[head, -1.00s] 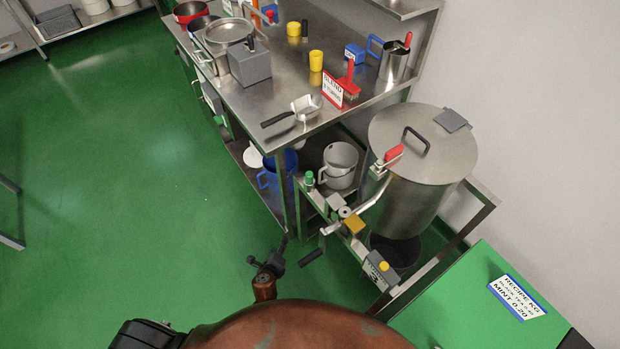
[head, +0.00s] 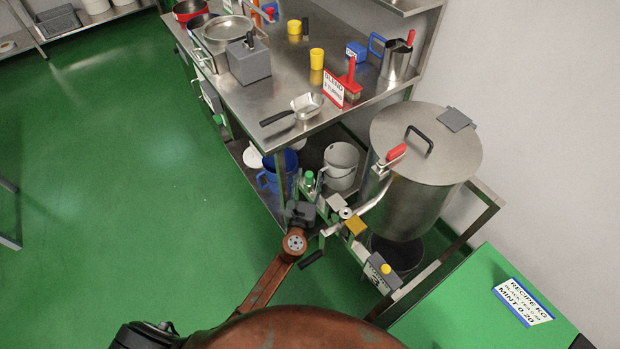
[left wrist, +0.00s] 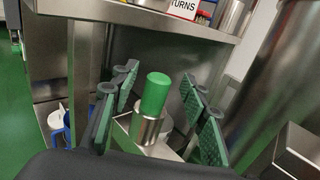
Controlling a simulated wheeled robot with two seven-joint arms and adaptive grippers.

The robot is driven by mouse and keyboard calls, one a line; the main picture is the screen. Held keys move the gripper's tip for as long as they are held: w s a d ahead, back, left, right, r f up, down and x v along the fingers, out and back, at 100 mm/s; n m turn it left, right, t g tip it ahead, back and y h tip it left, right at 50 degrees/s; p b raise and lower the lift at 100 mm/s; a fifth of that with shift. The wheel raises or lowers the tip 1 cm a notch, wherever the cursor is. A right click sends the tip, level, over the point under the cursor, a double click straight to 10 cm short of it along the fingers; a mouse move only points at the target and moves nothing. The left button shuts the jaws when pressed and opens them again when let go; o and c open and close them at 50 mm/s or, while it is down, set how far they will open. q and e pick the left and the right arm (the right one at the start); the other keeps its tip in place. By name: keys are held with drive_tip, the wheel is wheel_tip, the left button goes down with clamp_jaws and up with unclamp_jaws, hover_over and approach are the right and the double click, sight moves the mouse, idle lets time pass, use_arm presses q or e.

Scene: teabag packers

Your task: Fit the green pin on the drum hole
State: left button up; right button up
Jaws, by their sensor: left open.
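The green pin (head: 309,178) stands upright in a low frame beside the drum. In the left wrist view the green pin (left wrist: 156,94) shows a green cap over a metal lower part. The steel drum (head: 418,160) stands to its right, with a lid and a red-handled lever (head: 395,153). I cannot make out the drum hole. My left gripper (head: 304,196) is at the green pin; in the left wrist view the open fingers (left wrist: 158,90) stand on both sides of it, with gaps. My right gripper is not in view.
A steel table (head: 290,85) with a scoop (head: 307,104) and cups stands behind. A grey box (head: 382,272) with a yellow button is at the frame's front. The green floor at left is clear.

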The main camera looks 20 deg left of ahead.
use_arm(q)
drive_tip(key=shift+w+a, duration=0.15)
drive_tip(key=shift+w, duration=0.55)
drive_tip(key=shift+c, duration=0.3)
clamp_jaws()
